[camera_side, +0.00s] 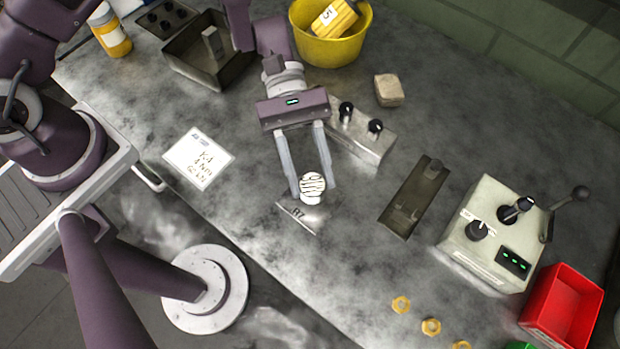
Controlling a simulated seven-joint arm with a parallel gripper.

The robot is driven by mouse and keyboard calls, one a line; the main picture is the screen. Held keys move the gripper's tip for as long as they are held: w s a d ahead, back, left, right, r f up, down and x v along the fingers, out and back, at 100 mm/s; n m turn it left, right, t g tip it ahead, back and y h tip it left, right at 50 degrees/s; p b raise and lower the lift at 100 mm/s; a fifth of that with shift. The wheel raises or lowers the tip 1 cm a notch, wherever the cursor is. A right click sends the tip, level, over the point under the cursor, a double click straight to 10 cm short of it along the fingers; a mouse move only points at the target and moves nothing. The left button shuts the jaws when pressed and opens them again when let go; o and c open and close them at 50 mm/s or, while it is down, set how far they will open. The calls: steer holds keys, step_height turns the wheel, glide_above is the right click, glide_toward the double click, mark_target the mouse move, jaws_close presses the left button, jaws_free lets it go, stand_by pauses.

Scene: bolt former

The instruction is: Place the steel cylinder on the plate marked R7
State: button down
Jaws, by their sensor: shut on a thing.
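My gripper (311,192) reaches down over the middle of the bench, its two grey fingers shut on the steel cylinder (313,184). The cylinder is short, with a striped round top facing the camera. It is directly over or on the plate marked R7 (310,220), a small flat metal plate whose marking shows at its lower left. The cylinder covers the plate's upper part. From this angle I cannot tell whether the cylinder touches the plate or is held just above it.
A block with two black knobs (358,136) stands just behind the gripper. A dark fixture (415,197) and a control box with a lever (492,233) are to the right. A written card (198,158) lies left. A yellow bucket (329,45) and dark tray (190,75) stand behind.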

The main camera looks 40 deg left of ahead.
step_height(320, 180, down, 3)
steer(key=shift+r, duration=0.1)
steer(key=c, duration=0.9)
jaws_free()
steer(key=shift+o, duration=0.2)
